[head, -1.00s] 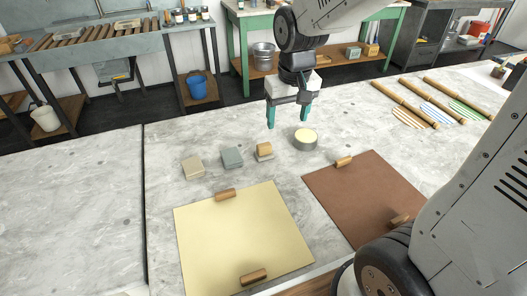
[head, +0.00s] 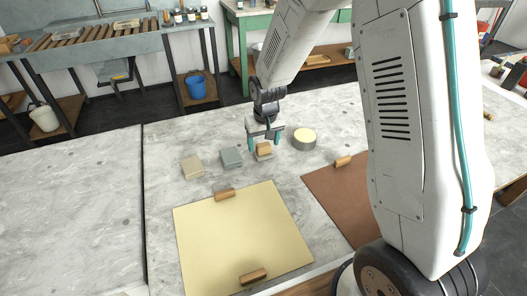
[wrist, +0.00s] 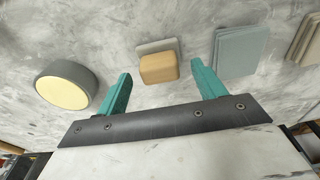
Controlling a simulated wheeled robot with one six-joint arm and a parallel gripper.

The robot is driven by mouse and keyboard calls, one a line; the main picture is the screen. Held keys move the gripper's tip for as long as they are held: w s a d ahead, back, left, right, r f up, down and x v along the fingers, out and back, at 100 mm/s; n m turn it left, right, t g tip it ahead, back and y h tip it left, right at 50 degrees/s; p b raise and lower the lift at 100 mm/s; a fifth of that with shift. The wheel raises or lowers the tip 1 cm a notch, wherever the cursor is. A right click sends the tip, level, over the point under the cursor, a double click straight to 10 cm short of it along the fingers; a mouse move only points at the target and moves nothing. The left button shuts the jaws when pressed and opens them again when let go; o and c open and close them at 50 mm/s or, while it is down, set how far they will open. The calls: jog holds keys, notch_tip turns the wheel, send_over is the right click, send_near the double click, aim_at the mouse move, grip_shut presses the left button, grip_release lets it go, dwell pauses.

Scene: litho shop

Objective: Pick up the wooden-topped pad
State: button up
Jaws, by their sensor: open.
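The wooden-topped pad (head: 264,152) is a small pale block with a rounded wooden top. It sits on the grey stone table between a grey-blue block and a round tin. In the wrist view the pad (wrist: 158,66) lies just beyond the fingertips and between their lines. My gripper (head: 264,142) is open and points down at the pad, with one teal finger on each side of it in the head view. The open teal fingers also show in the wrist view (wrist: 164,82). Nothing is between them. I cannot tell how far above the table the fingertips are.
A grey-blue block (head: 231,157) and a beige block (head: 193,167) stand left of the pad. A round tin (head: 305,138) with a cream top is close on the right. A cream sheet (head: 240,240) and a brown sheet (head: 338,199) with wooden handles lie in front.

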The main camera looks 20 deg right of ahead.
jog(key=shift+w+f, duration=0.2)
jog(key=shift+f, duration=1)
jog(key=c, duration=1.1)
jog(key=shift+r, duration=0.85)
jog(key=shift+s+r, duration=0.25)
jog(key=shift+r, duration=0.8)
jog(key=s, duration=0.5)
jog(key=s+a+r, duration=0.1)
jog(key=s, duration=0.9)
jog(key=shift+s+a+r, duration=0.15)
jog(key=shift+s+a, duration=0.05)
jog(key=shift+s, duration=0.05)
